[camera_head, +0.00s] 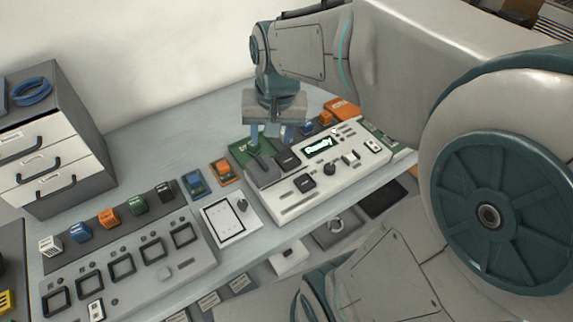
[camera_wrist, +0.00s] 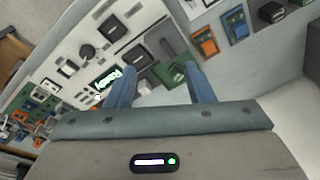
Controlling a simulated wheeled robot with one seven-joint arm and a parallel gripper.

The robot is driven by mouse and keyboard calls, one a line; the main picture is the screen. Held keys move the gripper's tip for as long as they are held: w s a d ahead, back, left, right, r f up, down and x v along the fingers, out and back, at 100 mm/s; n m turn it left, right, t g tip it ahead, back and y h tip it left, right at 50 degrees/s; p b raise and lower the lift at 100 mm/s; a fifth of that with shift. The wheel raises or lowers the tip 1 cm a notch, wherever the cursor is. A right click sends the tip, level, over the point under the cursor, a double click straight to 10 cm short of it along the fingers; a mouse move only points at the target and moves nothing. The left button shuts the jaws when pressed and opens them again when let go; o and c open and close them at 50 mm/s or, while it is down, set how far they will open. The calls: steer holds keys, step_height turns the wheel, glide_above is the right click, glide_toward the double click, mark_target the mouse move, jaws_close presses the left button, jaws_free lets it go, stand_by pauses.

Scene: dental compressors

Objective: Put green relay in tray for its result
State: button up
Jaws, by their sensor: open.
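The tester (camera_head: 290,203) has a lit display reading "Ready" (camera_head: 318,147). My gripper (camera_head: 271,136) is open above the tester's back edge, by the green tray.
Blue (camera_head: 195,183) and orange (camera_head: 225,172) modules lie left of the tester. A drawer cabinet (camera_head: 50,150) stands at the back left. The back bench strip (camera_head: 160,140) is clear.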

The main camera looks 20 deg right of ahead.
steer(key=s+f+n+t, duration=0.1)
steer(key=s+n, duration=0.3)
steer(key=s, duration=0.4)
steer(key=shift+s+f, duration=0.25)
steer(key=shift+s, duration=0.1)
stand_by(0.6)
